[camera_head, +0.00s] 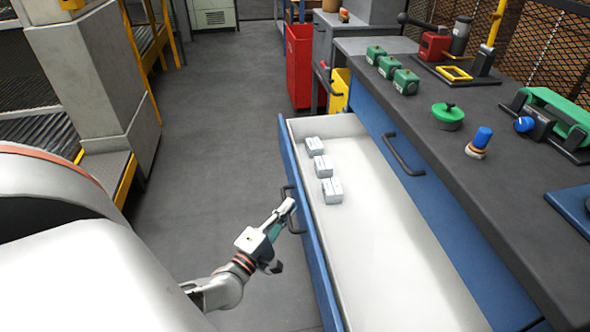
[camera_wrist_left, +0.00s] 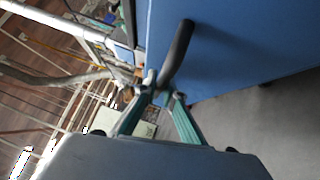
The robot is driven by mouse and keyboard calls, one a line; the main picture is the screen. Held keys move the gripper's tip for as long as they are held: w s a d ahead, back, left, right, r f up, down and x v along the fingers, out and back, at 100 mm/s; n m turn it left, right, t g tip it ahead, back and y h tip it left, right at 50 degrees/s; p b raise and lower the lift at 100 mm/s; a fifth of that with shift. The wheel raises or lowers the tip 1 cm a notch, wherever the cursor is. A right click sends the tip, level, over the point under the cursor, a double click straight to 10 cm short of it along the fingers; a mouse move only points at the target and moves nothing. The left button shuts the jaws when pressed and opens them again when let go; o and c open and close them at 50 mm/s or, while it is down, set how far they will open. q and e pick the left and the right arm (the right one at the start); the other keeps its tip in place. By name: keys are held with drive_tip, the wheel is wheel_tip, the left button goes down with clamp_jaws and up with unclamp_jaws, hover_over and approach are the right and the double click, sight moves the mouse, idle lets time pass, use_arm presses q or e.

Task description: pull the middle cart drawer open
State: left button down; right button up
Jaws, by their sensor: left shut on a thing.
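The blue-fronted drawer (camera_head: 308,225) of the bench stands pulled out in the head view, its white inside showing. Three small light-grey blocks (camera_head: 319,168) lie in a row inside it near the far end. Its dark bar handle (camera_head: 291,209) is on the front face. My left gripper (camera_head: 286,210) is at this handle. In the left wrist view the fingertips (camera_wrist_left: 163,95) close around the lower end of the dark handle (camera_wrist_left: 178,52), against the blue front (camera_wrist_left: 235,45). My right gripper is in neither view.
The dark worktop (camera_head: 470,150) holds green blocks (camera_head: 391,69), a green knob (camera_head: 448,115) and a blue-topped part (camera_head: 479,140). Another handle (camera_head: 403,155) is on the blue front behind the open drawer. A red bin (camera_head: 299,65) stands beyond. Grey floor (camera_head: 215,150) left of the drawer is clear.

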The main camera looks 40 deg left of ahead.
use_arm(q)
drive_tip(key=shift+s, duration=0.1)
drive_tip(key=c, duration=2.1)
unclamp_jaws()
drive_tip(key=shift+c, duration=0.2)
drive_tip(key=s+d+f, duration=0.1)
drive_tip(key=s, duration=1)
drive_tip(key=shift+s+d+f, duration=0.25)
drive_tip(key=shift+s+f, duration=0.1)
drive_tip(key=shift+s, duration=0.05)
